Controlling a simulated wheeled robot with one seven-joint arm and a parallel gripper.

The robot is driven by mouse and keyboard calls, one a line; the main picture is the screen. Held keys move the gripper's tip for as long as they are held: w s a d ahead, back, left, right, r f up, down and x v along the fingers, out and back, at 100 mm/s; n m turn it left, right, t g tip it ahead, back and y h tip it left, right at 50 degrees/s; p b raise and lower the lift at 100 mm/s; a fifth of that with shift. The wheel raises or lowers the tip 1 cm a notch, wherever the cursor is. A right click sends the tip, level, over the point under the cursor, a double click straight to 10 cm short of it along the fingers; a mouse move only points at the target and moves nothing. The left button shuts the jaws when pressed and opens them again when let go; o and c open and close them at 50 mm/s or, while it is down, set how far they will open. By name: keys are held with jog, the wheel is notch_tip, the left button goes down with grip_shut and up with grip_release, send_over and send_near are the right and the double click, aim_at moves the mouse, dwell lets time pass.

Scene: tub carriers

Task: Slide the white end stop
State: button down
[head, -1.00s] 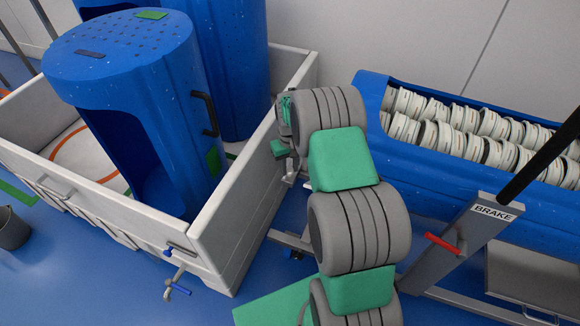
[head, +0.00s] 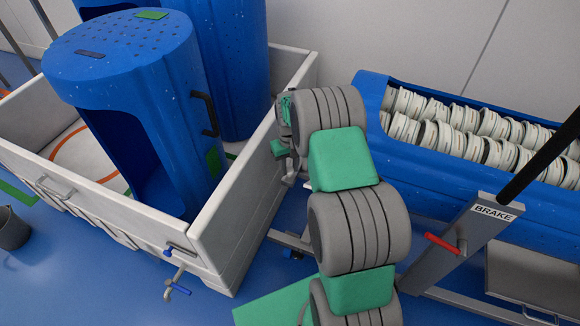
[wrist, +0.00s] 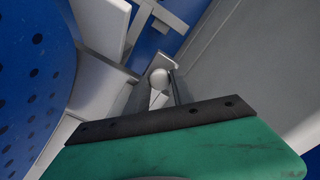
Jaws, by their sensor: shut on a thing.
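My gripper (wrist: 160,88) is shut on a round white knob (wrist: 159,77), which shows between the two grey fingers in the wrist view. The knob seems to belong to the white end stop, but the fingers and the green gripper body hide most of what it joins. In the head view my arm reaches out to the right side of the white-walled carrier. There my gripper (head: 290,172) is small and partly hidden by my own wrist, and the end stop cannot be made out clearly.
The white-walled carrier (head: 228,235) holds upright blue tubs (head: 190,120). A blue tub (head: 372,100) full of white ringed pieces lies at the right. A frame with a red brake lever (head: 440,243) stands in front of it. A grey bucket (head: 12,232) is at far left.

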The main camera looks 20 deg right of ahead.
dwell(0.3)
jog(key=s+d+p, duration=0.1)
jog(key=s+d, duration=0.2)
jog(key=shift+d, duration=0.1)
jog(key=c, duration=1.1)
grip_release()
notch_tip(320, 180, up, 8)
jog(key=p, duration=0.1)
jog(key=shift+p, duration=0.35)
